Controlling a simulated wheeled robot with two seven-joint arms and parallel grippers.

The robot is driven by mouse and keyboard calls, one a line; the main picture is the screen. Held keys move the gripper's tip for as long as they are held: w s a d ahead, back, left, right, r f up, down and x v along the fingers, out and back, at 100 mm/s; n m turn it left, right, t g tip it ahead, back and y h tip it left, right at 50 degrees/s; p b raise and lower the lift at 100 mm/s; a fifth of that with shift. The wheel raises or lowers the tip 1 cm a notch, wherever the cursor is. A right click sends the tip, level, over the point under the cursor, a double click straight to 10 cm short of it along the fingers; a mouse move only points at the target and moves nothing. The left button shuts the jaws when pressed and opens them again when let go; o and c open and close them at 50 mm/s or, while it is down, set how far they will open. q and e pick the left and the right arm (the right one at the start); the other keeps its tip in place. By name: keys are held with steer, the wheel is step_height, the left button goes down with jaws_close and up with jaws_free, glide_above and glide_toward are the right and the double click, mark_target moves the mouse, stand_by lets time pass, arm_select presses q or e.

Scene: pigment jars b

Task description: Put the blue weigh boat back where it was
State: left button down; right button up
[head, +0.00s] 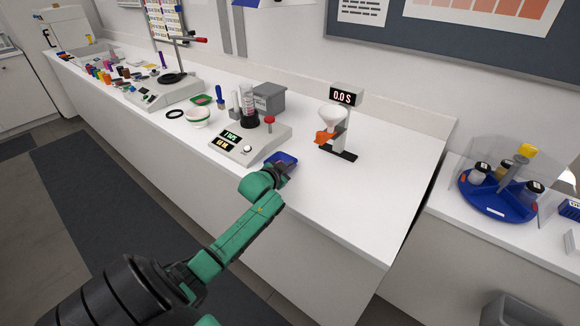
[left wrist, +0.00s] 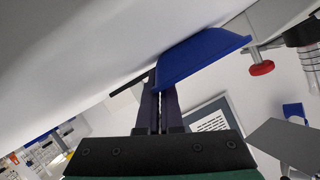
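The blue weigh boat (head: 287,157) is at the front of the white bench, just right of the powder scale's corner. In the left wrist view the blue weigh boat (left wrist: 205,55) is at my fingertips, its near edge between or against them. My left gripper (head: 284,168) reaches it from the front, and in the left wrist view its dark fingers (left wrist: 158,98) are close together, shut on the boat's edge. I cannot tell whether the boat rests on the bench or is slightly above it. My right gripper is out of view.
A mixing scale (head: 250,140) with lit displays and a red knob stands just left of the boat. A dispenser with a white funnel (head: 332,118) and orange spout stands to the right. The bench's right front is clear. A blue carousel (head: 497,203) sits on the right counter.

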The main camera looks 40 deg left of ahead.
arm_select(q)
steer(key=c, duration=1.4)
jaws_free()
steer(key=shift+f, duration=0.1)
steer(key=shift+o, duration=0.2)
steer(key=shift+r, duration=0.2)
steer(key=shift+s, duration=0.3)
steer(key=v, duration=1.1)
steer(key=shift+s+d+r, duration=0.15)
steer(key=shift+r, duration=0.05)
steer(key=shift+f, duration=0.1)
